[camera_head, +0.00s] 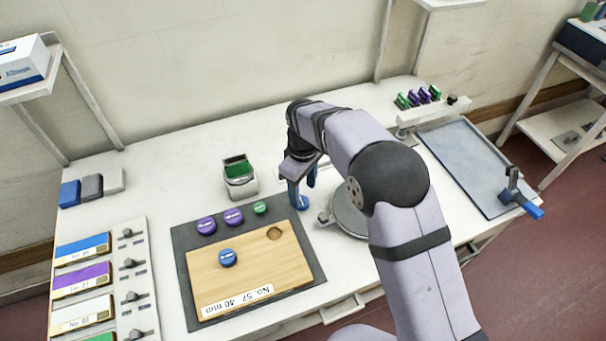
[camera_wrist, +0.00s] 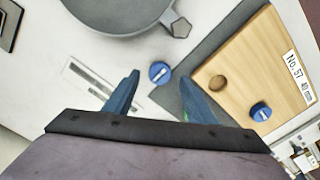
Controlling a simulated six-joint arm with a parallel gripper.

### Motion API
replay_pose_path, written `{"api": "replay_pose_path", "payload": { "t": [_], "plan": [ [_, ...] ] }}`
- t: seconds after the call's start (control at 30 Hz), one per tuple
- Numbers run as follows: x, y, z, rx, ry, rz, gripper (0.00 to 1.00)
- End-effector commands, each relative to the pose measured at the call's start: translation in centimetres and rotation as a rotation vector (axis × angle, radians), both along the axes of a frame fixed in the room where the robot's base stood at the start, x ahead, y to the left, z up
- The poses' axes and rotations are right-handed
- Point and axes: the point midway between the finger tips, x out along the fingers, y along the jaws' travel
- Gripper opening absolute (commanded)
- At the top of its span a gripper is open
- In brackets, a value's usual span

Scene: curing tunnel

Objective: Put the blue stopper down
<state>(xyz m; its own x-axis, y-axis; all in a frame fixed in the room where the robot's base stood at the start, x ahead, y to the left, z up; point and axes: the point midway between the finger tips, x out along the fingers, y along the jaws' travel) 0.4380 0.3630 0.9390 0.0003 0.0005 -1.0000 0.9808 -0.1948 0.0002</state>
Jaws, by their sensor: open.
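A blue stopper (camera_head: 303,203) stands on the white table by the edge of the dark mat, near my fingertips. In the wrist view the blue stopper (camera_wrist: 159,72) shows between the two fingertips, with a gap on each side. My gripper (camera_head: 302,192) has blue fingers, is open and holds nothing; it also shows in the wrist view (camera_wrist: 160,78). A second blue stopper (camera_head: 227,258) sits on the wooden board (camera_head: 250,275). The board has one empty round hole (camera_head: 275,233).
Two purple stoppers (camera_head: 233,216) and a green one (camera_head: 260,208) stand on the dark mat (camera_head: 185,240) behind the board. A grey round plate (camera_head: 348,215) is right of my gripper. A small bin (camera_head: 240,183) stands behind the mat.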

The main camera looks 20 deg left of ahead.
Motion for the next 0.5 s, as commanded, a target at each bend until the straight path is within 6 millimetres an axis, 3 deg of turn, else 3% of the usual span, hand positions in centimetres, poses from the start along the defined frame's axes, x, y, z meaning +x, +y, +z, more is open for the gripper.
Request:
{"api": "replay_pose_path", "payload": {
  "t": [0.3, 0.5],
  "plan": [
    [0.0, 0.0, 5.4, 0.003, -0.003, 0.0, 0.51],
    [0.0, 0.0, 7.4, 0.001, -0.001, 0.0, 0.51]
  ]
}}
